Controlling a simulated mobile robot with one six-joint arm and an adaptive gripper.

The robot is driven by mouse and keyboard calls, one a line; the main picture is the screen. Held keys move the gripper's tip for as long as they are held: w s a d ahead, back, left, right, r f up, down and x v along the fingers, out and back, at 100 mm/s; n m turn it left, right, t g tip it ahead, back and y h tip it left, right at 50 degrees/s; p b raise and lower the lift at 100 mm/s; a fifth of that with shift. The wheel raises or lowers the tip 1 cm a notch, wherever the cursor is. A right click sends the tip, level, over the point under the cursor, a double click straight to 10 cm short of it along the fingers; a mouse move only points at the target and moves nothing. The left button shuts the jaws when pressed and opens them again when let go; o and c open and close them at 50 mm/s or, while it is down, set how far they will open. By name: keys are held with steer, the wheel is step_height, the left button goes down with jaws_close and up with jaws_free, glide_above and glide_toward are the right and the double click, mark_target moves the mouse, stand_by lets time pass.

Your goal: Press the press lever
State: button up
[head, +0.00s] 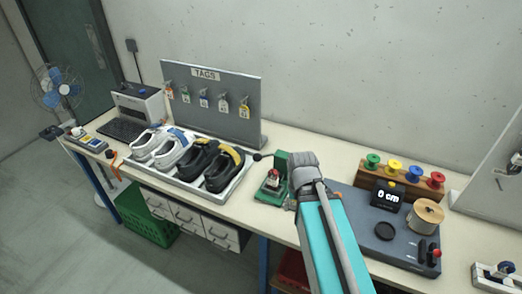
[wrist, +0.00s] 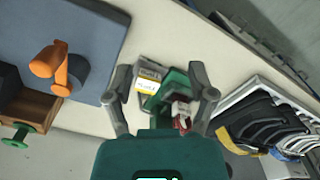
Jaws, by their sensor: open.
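The press (head: 272,188) is a small green device on the bench, just right of the shoe tray. Its lever seems to end in a black ball knob (head: 257,157), raised on the press's left side. A red and white piece sits in the press. In the wrist view the green press (wrist: 171,88) lies between and beyond the fingers, with its red and white piece (wrist: 181,114) near the right finger. My gripper (wrist: 160,74) is open and empty above it. In the head view my arm hides the fingers. The lever is not clear in the wrist view.
A tray (head: 178,176) of shoes stands left of the press, with a tag board (head: 215,100) behind. A small labelled box (wrist: 147,80) is beside the press; an orange item (wrist: 58,66) is on the mat.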

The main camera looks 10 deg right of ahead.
stand_by(0.4)
steer(key=c, duration=0.3)
steer(key=shift+w+r+p, duration=0.4)
steer(key=c, duration=0.5)
steer(key=w+a+r+n+y+p, duration=0.1)
steer(key=w+r+n+p, duration=0.2)
steer(key=w+r+p, duration=0.2)
steer(key=w+a+r+n+y+p, duration=0.1)
steer(key=w+r+n+p, duration=0.3)
steer(key=w, duration=0.5)
steer(key=w+a+r+n+g+y+p, duration=0.1)
steer(key=w+r+n+p, duration=0.3)
steer(key=w+r+p, duration=0.4)
steer(key=shift+a+r+y, duration=0.2)
steer(key=shift+r+y, duration=0.2)
steer(key=shift+r, duration=0.1)
steer(key=shift+a+r+y, duration=0.2)
steer(key=shift+r+y, duration=0.2)
steer(key=shift+r, duration=0.05)
jaws_close()
steer(key=shift+s, duration=0.1)
